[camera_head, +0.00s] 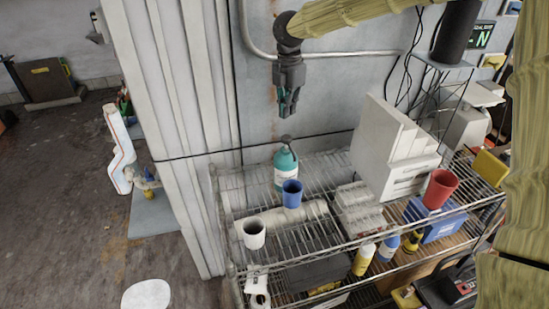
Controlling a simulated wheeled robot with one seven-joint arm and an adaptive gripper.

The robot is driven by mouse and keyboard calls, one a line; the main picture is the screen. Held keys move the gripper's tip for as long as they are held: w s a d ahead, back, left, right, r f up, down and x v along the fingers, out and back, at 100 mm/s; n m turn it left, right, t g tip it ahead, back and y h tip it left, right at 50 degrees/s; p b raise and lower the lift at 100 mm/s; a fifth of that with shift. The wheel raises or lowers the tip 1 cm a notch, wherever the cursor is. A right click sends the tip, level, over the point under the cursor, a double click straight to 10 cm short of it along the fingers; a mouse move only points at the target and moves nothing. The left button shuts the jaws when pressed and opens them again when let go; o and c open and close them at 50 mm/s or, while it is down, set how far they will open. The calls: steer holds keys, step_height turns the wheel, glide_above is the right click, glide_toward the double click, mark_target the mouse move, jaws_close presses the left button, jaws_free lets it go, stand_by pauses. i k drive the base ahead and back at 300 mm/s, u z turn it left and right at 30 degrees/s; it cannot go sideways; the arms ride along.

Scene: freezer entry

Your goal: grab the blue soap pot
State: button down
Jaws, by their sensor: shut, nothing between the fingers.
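A blue cup-shaped pot (292,193) stands upright on the wire shelf rack, left of its middle. A teal pump bottle (285,170) with a dark top and a pale label stands just behind it, partly hidden by the pot. Which of the two is the soap pot, I cannot tell for sure. My gripper (288,112) hangs fingers down, shut and empty. In the picture it is above the teal bottle's pump top and apart from it.
A white boxy device (392,148) rises at the back right. A ribbed wall panel (172,130) borders the rack's left side. Bottles (363,259) stand lower down.

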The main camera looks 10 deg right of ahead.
mark_target(293, 189)
steer(key=k, duration=1)
